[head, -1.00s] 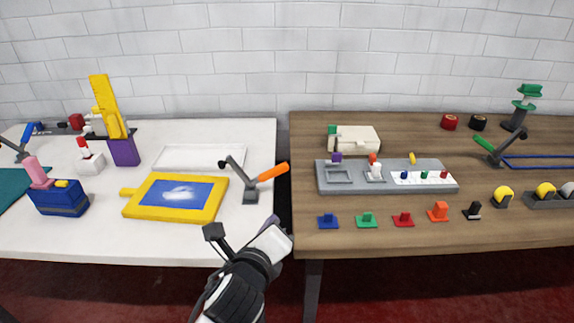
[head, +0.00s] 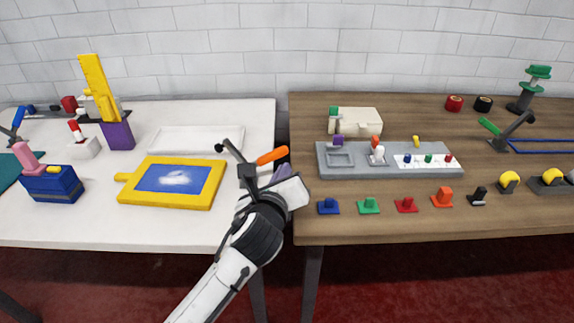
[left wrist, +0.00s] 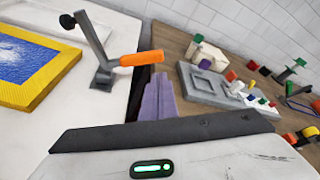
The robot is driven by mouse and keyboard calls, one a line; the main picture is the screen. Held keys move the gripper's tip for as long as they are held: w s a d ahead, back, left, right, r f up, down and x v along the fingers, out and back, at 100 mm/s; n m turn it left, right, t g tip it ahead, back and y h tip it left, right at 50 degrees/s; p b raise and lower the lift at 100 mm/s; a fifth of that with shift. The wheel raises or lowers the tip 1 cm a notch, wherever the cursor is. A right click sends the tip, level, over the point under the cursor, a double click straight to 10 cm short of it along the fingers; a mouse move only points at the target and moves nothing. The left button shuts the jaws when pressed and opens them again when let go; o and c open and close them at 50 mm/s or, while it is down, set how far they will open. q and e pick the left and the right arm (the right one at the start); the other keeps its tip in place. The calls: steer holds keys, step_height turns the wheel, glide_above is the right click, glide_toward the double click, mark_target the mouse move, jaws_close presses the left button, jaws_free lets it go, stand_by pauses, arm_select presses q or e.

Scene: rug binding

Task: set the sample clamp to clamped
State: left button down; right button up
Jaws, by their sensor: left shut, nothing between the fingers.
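A toggle clamp with an orange handle (head: 272,156) stands near the right edge of the white table; no label shows that it is the sample clamp. In the left wrist view its handle (left wrist: 141,59) sticks out to the right and its dark arm (left wrist: 93,37) slopes up to a raised black tip. Its grey base (left wrist: 103,80) is mostly hidden behind my arm in the head view. My left gripper (head: 283,172) has purple fingers, shut and empty, just right of and below the handle. The fingers (left wrist: 158,98) also show in the left wrist view, apart from the handle.
A yellow frame with a blue panel (head: 178,178) lies left of the clamp, and a white tray (head: 200,139) behind it. A gap separates the white and wooden tables. The wooden table holds a grey fixture (head: 330,172), small coloured blocks and a green-handled clamp (head: 505,132).

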arm_select(q)
steer(key=x, duration=0.5)
stand_by(0.3)
steer(key=shift+w+a, duration=0.1)
